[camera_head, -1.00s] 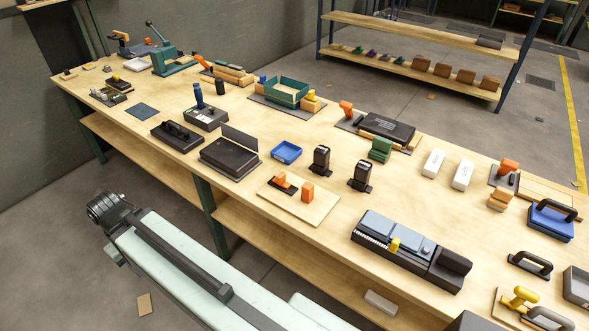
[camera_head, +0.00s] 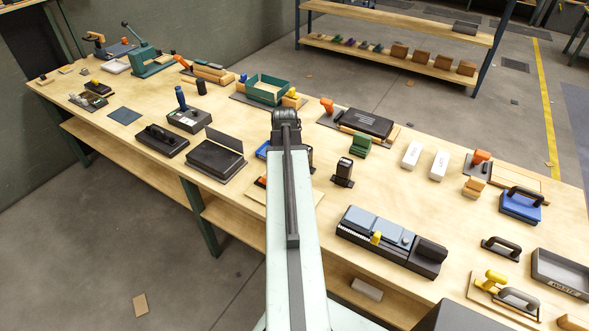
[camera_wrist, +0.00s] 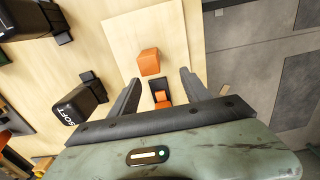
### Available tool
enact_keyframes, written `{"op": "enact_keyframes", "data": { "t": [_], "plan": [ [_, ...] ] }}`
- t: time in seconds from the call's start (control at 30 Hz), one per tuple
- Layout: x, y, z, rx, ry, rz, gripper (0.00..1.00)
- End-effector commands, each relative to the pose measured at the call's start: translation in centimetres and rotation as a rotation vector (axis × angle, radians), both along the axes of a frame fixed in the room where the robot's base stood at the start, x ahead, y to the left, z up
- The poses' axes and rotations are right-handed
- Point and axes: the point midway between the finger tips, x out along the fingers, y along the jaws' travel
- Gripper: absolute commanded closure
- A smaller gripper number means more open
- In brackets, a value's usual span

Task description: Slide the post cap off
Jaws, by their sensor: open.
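An orange block (camera_wrist: 149,62), which looks like the post cap, stands on a pale wooden board (camera_wrist: 118,35) in the wrist view. A dark fitting with an orange part (camera_wrist: 160,97) is on the same board, nearer to me. My gripper (camera_wrist: 159,78) is open and empty above the board. The dark fitting shows between its fingers, and the orange block lies just beyond the fingertips. In the head view my arm hides most of the board (camera_head: 254,196) and the orange block; only a bit of orange shows at its left.
Black labelled blocks (camera_wrist: 88,100) stand left of the board in the wrist view; one also shows right of my arm (camera_head: 343,172). A black box with a raised lid (camera_head: 214,160) is to the left. A grey-blue tray unit (camera_head: 385,240) is to the right. The bench edge is close.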

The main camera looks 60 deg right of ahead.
Motion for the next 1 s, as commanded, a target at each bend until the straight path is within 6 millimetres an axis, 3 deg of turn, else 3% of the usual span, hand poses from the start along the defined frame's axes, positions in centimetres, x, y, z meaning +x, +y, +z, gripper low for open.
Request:
{"op": "enact_keyframes", "data": {
  "t": [0.1, 0.33, 0.8, 1.0],
  "plan": [
    [-1.8, -1.4, 0.3, 0.000, 0.000, -0.002, 0.45],
    [-1.9, -1.6, -0.4, 0.000, 0.000, 0.002, 0.45],
    [-1.8, -1.5, -7.6, 0.000, 0.000, 0.002, 0.45],
    [-1.8, -1.5, -7.7, 0.000, 0.000, 0.002, 0.45]
  ]
}}
